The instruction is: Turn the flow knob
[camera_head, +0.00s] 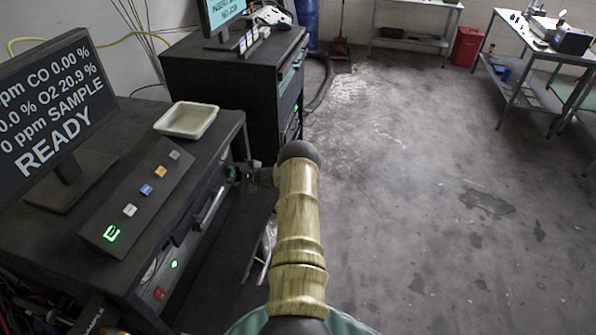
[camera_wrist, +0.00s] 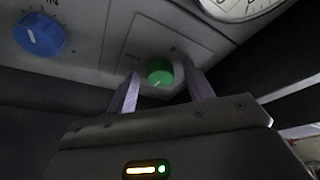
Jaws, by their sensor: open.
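A green knob (camera_wrist: 159,72) with a pale pointer mark sits on a grey square plate on the cabinet front. A blue knob (camera_wrist: 40,33) with a white mark sits further left, and the part of its label in view ends in "IN". I cannot read which one is the flow knob. My gripper (camera_wrist: 162,84) is open, with one finger on each side of the green knob. I cannot tell whether either finger touches it. In the head view, my gripper (camera_head: 246,173) is at the front of the black analyser cabinet (camera_head: 222,142), partly hidden by my arm.
A round gauge (camera_wrist: 240,5) is above right of the green knob. On the cabinet stand a monitor (camera_head: 50,110) reading READY, a button panel (camera_head: 140,197) and a pale tray (camera_head: 186,121). A second dark cabinet (camera_head: 215,75) stands behind. The floor to the right is clear.

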